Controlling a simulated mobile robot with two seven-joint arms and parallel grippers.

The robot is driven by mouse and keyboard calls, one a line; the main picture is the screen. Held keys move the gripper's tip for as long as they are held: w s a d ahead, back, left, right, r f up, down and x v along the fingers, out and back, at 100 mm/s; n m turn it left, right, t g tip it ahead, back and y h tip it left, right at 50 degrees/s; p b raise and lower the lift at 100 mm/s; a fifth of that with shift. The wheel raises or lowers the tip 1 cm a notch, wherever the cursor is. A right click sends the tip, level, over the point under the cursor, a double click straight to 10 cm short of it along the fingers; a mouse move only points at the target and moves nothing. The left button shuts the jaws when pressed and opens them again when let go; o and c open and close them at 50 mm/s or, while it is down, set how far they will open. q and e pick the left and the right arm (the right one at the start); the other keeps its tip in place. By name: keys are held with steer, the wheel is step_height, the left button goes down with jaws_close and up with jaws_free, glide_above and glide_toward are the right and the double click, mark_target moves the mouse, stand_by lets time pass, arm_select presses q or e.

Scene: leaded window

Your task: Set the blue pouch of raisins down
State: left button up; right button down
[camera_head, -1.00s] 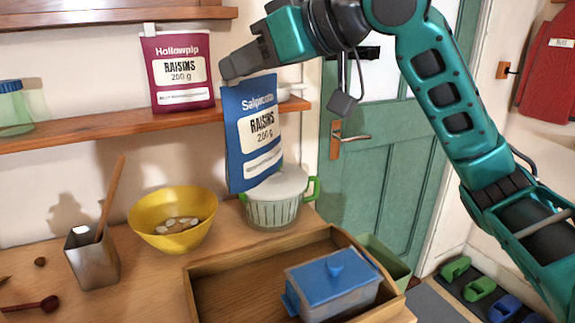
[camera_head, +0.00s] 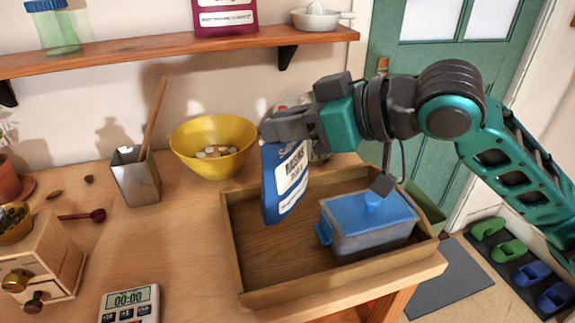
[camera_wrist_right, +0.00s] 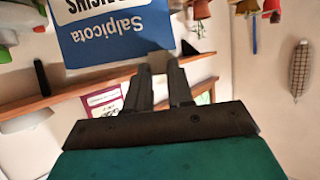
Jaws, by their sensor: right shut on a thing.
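The blue pouch of raisins (camera_head: 285,183) hangs upright, slightly tilted, from my right gripper (camera_head: 268,136), which is shut on its top edge. The pouch is over the left part of the wooden tray (camera_head: 231,262); whether its bottom touches the tray floor I cannot tell. In the right wrist view the pouch (camera_wrist_right: 112,32) shows upside down beyond the fingertips (camera_wrist_right: 160,58). A blue-lidded box (camera_head: 368,225) sits in the right half of the tray. My left gripper is not in view.
A yellow bowl (camera_head: 212,145) stands behind the tray, with a metal pot holding a wooden spoon (camera_head: 136,175) to its left. A kitchen timer (camera_head: 130,304) and a small drawer box (camera_head: 44,262) are at front left. A red pouch (camera_head: 225,16) stands on the shelf (camera_head: 150,46).

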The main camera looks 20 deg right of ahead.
mark_target(277, 163)
step_height(277, 163, down, 5)
steer(key=shift+f+b, duration=0.15)
steer(key=shift+b, duration=0.4)
steer(key=shift+f, duration=0.35)
steer(key=shift+f, duration=0.15)
steer(key=c, duration=1)
jaws_free()
